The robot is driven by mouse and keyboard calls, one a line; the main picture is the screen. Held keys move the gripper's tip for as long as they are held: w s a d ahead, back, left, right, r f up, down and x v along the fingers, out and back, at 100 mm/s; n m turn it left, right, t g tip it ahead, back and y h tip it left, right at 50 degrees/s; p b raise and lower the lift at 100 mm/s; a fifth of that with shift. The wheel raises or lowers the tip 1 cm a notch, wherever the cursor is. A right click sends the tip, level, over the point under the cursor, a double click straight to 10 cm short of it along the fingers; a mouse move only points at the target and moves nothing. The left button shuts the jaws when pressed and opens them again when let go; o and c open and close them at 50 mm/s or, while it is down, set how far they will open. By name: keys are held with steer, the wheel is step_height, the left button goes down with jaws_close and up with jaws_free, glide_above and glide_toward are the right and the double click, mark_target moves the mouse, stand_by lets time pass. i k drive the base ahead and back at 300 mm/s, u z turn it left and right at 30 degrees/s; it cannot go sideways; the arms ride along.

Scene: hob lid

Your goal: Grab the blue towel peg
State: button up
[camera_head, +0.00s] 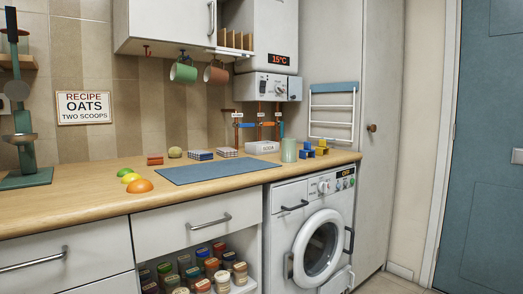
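Small blue and yellow blocky pieces, possibly towel pegs, stand together at the right end of the wooden counter. A blue towel (334,87) hangs over the top of a white rail on the tall cabinet, above and right of the group. No separate peg can be made out on the towel. My gripper is not in view.
A pale green cup (289,150) stands just left of the blue and yellow pieces. A white box (262,147) is behind it. A blue mat (220,170) lies on the counter (90,207). The washing machine (312,235) is below; floor shows at lower right.

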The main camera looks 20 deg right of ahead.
mark_target(306, 145)
steer(key=u, duration=0.1)
steer(key=i, duration=0.75)
steer(key=z, duration=0.7)
steer(key=i, duration=0.7)
steer(key=z, duration=0.8)
